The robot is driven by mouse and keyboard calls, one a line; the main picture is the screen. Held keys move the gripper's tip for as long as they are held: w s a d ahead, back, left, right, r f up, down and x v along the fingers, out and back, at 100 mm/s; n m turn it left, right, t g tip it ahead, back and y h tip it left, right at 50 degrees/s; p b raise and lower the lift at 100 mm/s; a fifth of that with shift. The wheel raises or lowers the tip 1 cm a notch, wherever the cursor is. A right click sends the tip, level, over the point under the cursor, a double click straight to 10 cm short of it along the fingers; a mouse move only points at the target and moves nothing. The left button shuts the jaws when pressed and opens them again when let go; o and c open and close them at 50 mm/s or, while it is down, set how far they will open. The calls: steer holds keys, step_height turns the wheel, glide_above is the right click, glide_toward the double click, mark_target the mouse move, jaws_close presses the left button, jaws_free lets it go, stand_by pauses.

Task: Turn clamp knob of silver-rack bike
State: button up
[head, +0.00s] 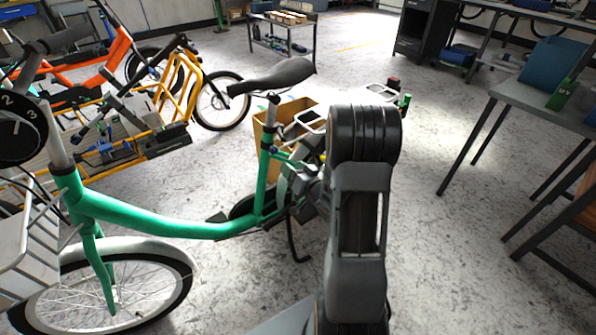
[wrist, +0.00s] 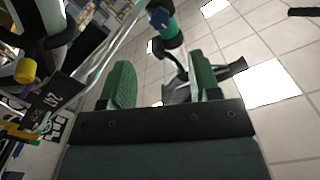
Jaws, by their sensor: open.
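A green bike (head: 150,217) stands in front of me in the head view, with a pale metal rack (head: 286,131) behind its saddle (head: 275,76). My arm covers part of its rear. A yellow knob-like piece (wrist: 25,70) is at the left, apart from the fingers. I cannot tell for certain which piece is the clamp knob.
An orange bike (head: 100,70) and a yellow-framed bike (head: 180,83) stand at the left. A cardboard box (head: 262,128) is behind the green bike. A grey table (head: 550,97) stands at the right. Floor (head: 400,215) is clear between my arm and that table.

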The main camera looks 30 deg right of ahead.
steer(key=shift+s+d, duration=0.15)
steer(key=shift+s, duration=1.05)
steer(key=a+r+n+g+h+p, duration=0.3)
steer(key=r+g+p, duration=0.4)
steer(key=r+p, duration=1.1)
steer(key=s+a+r+g+p, duration=0.3)
steer(key=s+a+r+p, duration=0.2)
steer(key=s+r, duration=0.3)
steer(key=s+a+r+n+g+y+p, duration=0.1)
steer(key=s+a+r+g+p, duration=0.3)
steer(key=s+r, duration=0.4)
step_height(320, 180, up, 3)
steer(key=shift+s+a+r+p, duration=0.1)
steer(key=shift+s+a+p, duration=0.1)
steer(key=shift+a+p, duration=0.7)
steer(key=shift+a+b, duration=0.2)
steer(key=shift+b, duration=0.1)
steer(key=shift+c, duration=0.3)
